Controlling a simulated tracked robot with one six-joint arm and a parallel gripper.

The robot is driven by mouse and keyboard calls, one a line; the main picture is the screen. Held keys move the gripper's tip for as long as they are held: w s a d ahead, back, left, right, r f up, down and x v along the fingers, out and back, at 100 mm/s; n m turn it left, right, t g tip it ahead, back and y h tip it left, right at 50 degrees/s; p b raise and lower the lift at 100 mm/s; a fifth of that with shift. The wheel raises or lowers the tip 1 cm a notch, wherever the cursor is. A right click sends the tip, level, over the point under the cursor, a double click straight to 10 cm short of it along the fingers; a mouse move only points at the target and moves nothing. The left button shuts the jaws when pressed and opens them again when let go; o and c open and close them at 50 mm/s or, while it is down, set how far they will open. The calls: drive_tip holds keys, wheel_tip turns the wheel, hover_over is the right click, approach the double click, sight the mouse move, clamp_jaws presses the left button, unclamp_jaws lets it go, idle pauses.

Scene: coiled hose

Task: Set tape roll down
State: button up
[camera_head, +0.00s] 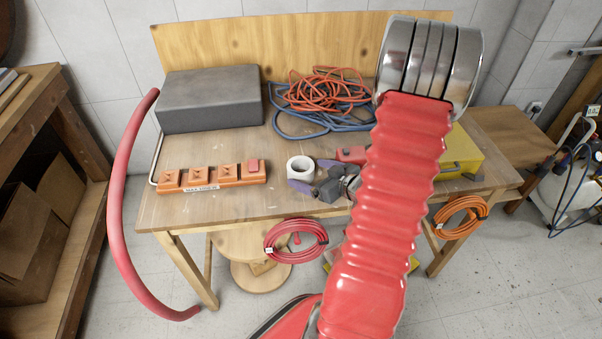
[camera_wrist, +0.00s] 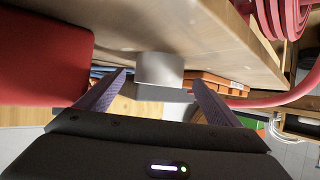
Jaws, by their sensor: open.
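The white tape roll (camera_head: 298,177) rests flat on the wooden table, near its front edge and just right of the orange block. In the wrist view, which is upside down, the tape roll (camera_wrist: 159,69) touches the table surface and shows between the fingertips, a little beyond them. My gripper (camera_head: 312,175) is open, with its purple fingers spread beside the roll. Both fingers also show in the wrist view (camera_wrist: 158,80), with gaps between them and the roll. My red arm hides part of the table to the right.
An orange block (camera_head: 213,177) lies left of the roll. A grey case (camera_head: 210,98) and tangled red and blue hoses (camera_head: 322,95) lie at the back. A red object (camera_head: 351,154) is right of my gripper. A coiled red hose (camera_head: 295,241) hangs at the front edge.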

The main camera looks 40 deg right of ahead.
drive_tip(key=shift+v, duration=3.6)
